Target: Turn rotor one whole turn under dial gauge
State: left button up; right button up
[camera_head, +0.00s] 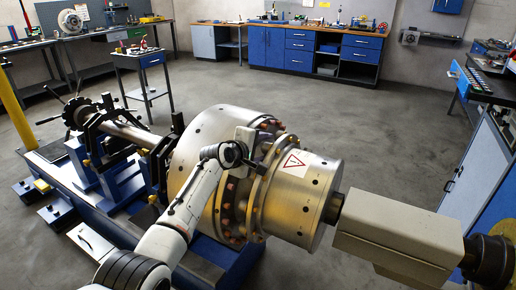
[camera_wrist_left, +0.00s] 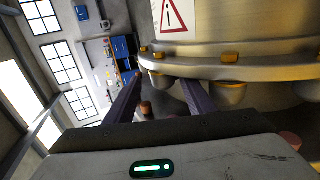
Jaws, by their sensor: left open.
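The rotor (camera_head: 205,135) is a large silver drum with a bolted flange and a narrower end carrying a red-triangle warning label (camera_head: 294,163). It lies on its side on a blue machine bed. In the left wrist view the rotor (camera_wrist_left: 260,35) fills the upper right, with brass-coloured bolts along its flange (camera_wrist_left: 235,70). My left gripper (camera_head: 262,150) is over the rotor's near side at the flange. In the wrist view its two fingers (camera_wrist_left: 157,80) are apart, close below the flange edge; contact cannot be told. I cannot make out a dial gauge. My right gripper is not in view.
A beige housing (camera_head: 398,228) sits on the shaft line right of the rotor. A shaft and clamping stand with a dark handwheel (camera_head: 85,113) are at the left. Blue cabinets (camera_head: 300,47) line the back wall; open floor lies between.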

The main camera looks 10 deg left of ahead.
pick_arm(q)
jog(key=shift+s+a+r+p, duration=0.25)
jog(key=shift+s+r+p, duration=0.05)
jog(key=shift+s, duration=0.3)
jog(key=p+v, duration=0.1)
jog(key=v, duration=0.7)
jog(key=shift+s+r, duration=0.2)
jog(key=shift+s, duration=0.1)
jog(key=shift+a, duration=0.1)
